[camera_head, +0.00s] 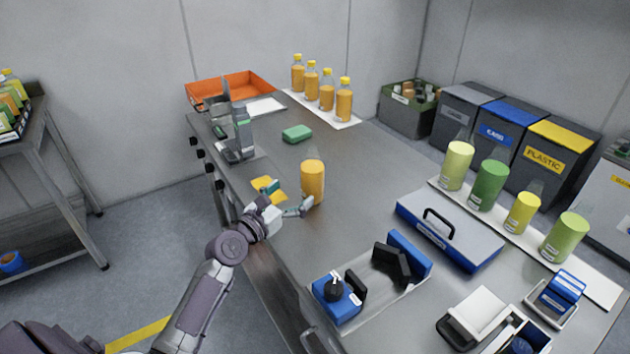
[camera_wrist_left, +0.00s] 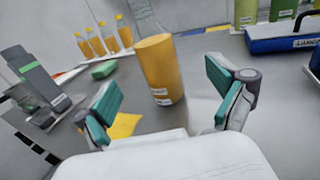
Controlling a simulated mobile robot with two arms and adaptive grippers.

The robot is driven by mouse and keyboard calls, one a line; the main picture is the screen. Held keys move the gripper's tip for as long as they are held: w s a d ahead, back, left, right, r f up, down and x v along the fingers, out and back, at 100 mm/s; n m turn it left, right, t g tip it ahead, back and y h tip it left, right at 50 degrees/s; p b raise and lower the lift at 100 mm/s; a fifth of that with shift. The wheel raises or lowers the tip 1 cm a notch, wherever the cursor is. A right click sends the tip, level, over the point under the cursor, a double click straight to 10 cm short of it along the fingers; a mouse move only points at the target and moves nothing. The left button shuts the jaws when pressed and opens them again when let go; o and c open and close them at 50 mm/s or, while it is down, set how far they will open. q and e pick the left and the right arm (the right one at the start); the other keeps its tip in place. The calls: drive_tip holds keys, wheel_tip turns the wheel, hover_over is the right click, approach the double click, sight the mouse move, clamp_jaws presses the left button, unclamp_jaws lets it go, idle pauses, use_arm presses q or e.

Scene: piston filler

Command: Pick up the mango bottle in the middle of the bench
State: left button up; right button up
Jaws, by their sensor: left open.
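The mango bottle (camera_head: 312,181) is an orange-yellow cylinder standing upright in the middle of the bench (camera_head: 345,225). It also shows in the left wrist view (camera_wrist_left: 160,68), with small white labels near its base. My left gripper (camera_head: 287,197) is open and empty, low over the bench just left of the bottle. In the left wrist view its two teal-padded fingers (camera_wrist_left: 163,100) are spread wide, and the bottle stands ahead of them, between their directions. I cannot tell whether a finger touches it. My right gripper is not in view.
A yellow cloth (camera_head: 266,186) lies by the gripper and a green sponge (camera_head: 297,133) behind. A grey device (camera_head: 238,140) stands at the back left. Several filled bottles (camera_head: 327,95) stand on a white strip.

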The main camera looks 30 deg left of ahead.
sight(306, 179)
use_arm(q)
drive_tip(key=w, duration=0.4)
drive_tip(key=shift+d, duration=0.3)
drive_tip(key=shift+w+f, duration=0.1)
drive_tip(key=shift+w, duration=0.2)
drive_tip(key=shift+w+a, duration=0.1)
drive_tip(key=shift+w, duration=0.75)
drive_tip(key=w, duration=0.3)
drive_tip(key=shift+w+b, duration=0.25)
drive_tip(key=shift+b, duration=0.15)
drive_tip(key=shift+s, duration=0.1)
drive_tip(key=shift+c, duration=1)
drive_tip(key=c, duration=1.4)
drive_tip(key=shift+c, duration=0.2)
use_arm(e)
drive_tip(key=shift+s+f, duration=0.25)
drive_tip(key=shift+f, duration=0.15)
use_arm(q)
drive_tip(key=shift+r, duration=0.3)
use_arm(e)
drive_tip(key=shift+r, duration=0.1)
